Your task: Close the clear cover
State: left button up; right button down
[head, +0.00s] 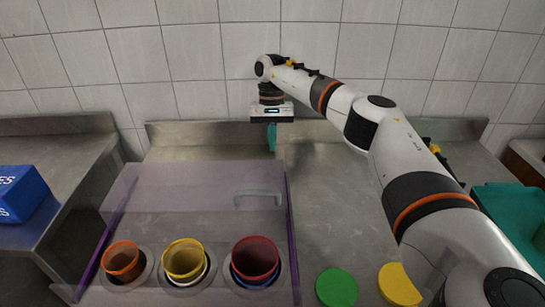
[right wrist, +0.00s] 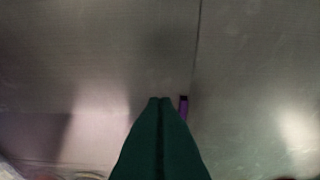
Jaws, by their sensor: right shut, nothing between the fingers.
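The clear cover (head: 190,190) is a see-through, purple-tinted panel with purple side edges and a pale handle (head: 258,194). It shows at the left of the middle counter in the head view; its exact tilt is hard to tell. My right gripper (head: 272,150) points down behind the cover's far right corner, with its green fingers shut and empty. In the right wrist view the shut fingertips (right wrist: 160,99) are over bare metal, and a short purple edge piece (right wrist: 183,106) shows just right of them. My left gripper is not in view.
Orange (head: 122,260), yellow (head: 184,258) and red (head: 255,258) cups stand in round holes near the front. A green disc (head: 337,287) and a yellow disc (head: 398,285) lie to their right. A blue box (head: 20,194) is at far left. The counter's middle is clear.

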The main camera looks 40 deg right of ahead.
jog(key=shift+x, duration=1.1)
jog(key=shift+s+a+p, duration=0.35)
jog(key=shift+s+a, duration=0.05)
jog(key=shift+s, duration=0.25)
jog(key=shift+s+a+p, duration=0.35)
jog(key=shift+s+a, duration=0.1)
jog(key=shift+s, duration=0.2)
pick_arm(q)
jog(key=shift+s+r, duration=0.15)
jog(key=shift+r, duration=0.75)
pick_arm(e)
jog(key=shift+s+a, duration=0.3)
jog(key=shift+s, duration=0.05)
jog(key=shift+s, duration=0.1)
